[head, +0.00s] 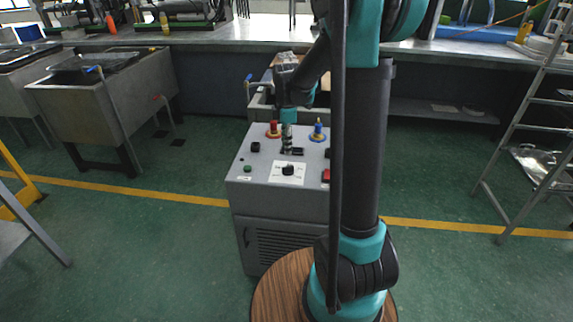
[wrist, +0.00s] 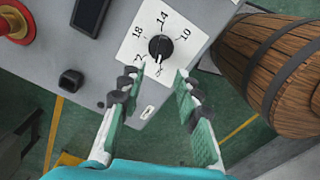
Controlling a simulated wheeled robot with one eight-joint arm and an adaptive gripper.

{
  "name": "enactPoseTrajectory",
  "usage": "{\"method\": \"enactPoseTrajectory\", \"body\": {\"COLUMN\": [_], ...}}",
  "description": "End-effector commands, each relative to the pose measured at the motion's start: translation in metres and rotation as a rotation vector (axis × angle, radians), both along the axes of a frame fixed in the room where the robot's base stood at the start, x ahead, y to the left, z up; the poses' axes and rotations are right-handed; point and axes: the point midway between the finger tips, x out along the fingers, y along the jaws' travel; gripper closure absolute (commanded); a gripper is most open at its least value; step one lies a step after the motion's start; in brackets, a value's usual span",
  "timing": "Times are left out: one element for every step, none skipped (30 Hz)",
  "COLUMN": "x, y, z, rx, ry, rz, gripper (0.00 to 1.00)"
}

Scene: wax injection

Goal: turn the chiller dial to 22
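The chiller (head: 250,215) is a grey cabinet with a sloped control top. Its black dial (head: 288,170) sits on a white number plate (head: 275,175). In the wrist view the dial (wrist: 160,47) is seen close, with 18, 14 and 10 printed around it on the plate (wrist: 133,45). A mark at the lower left, partly behind a finger, seems to be 22. In the head view my gripper (head: 287,150) is just behind the plate.
The panel also has a red knob (head: 273,130), a blue knob (head: 318,132), a black button (head: 255,147), a green button (head: 248,168) and a red switch (head: 326,176). A wooden barrel (wrist: 270,60) stands right of the panel in the wrist view.

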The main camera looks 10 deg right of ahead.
Motion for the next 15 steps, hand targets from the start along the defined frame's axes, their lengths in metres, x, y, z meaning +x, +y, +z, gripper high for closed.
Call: {"method": "enactPoseTrajectory", "body": {"x": [0.0, 0.001, 0.0, 0.0, 0.0, 0.0, 0.0, 0.0, 0.0, 0.0, 0.0, 0.0, 0.0, 0.0, 0.0], "y": [0.0, 0.0, 0.0, 0.0, 0.0, 0.0, 0.0, 0.0, 0.0, 0.0, 0.0, 0.0, 0.0, 0.0, 0.0], "z": [-0.01, -0.016, -0.024, -0.03, -0.035, -0.043, -0.048, -0.053, -0.059, -0.064, -0.068, -0.073, -0.076, -0.079, -0.082], "rx": [0.0, 0.0, 0.0, 0.0, 0.0, 0.0, 0.0, 0.0, 0.0, 0.0, 0.0, 0.0, 0.0, 0.0, 0.0], "ry": [0.0, 0.0, 0.0, 0.0, 0.0, 0.0, 0.0, 0.0, 0.0, 0.0, 0.0, 0.0, 0.0, 0.0, 0.0], "rz": [0.0, 0.0, 0.0, 0.0, -0.001, -0.001, -0.001, -0.001, -0.001, -0.001, -0.001, -0.001, -0.001, -0.001, -0.001], "gripper": [0.67, 0.67, 0.67, 0.67, 0.67, 0.67, 0.67, 0.67, 0.67, 0.67, 0.67, 0.67, 0.67, 0.67, 0.67]}}
